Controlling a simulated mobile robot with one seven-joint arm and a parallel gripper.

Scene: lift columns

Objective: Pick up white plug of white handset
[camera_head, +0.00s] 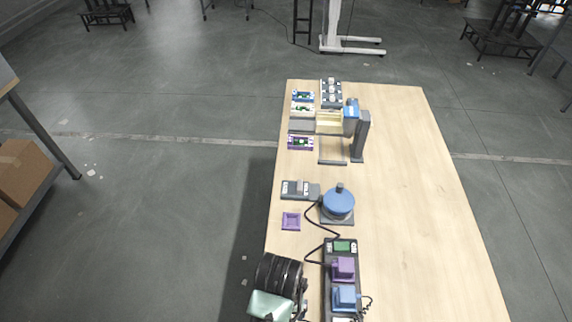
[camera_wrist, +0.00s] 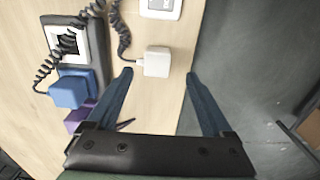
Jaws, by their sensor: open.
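In the wrist view a small white plug (camera_wrist: 157,62) lies on the wooden table. A dark coiled cord runs from its left side up to the top edge. My gripper (camera_wrist: 158,75) is open, with one blue finger on each side of the plug's near end and a gap on both sides. A white device (camera_wrist: 161,8), which looks like the white handset, is cut off at the top edge. Whether the cord joins it cannot be seen. In the head view the white plug cannot be made out near my arm at the bottom.
Left of my gripper in the wrist view are a blue plug (camera_wrist: 72,90), a purple plug (camera_wrist: 76,116) and a dark strip (camera_wrist: 92,35). The table edge is close on the right. Further up the table (camera_head: 420,200) are a blue round device (camera_head: 338,204) and a purple tray (camera_head: 291,221).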

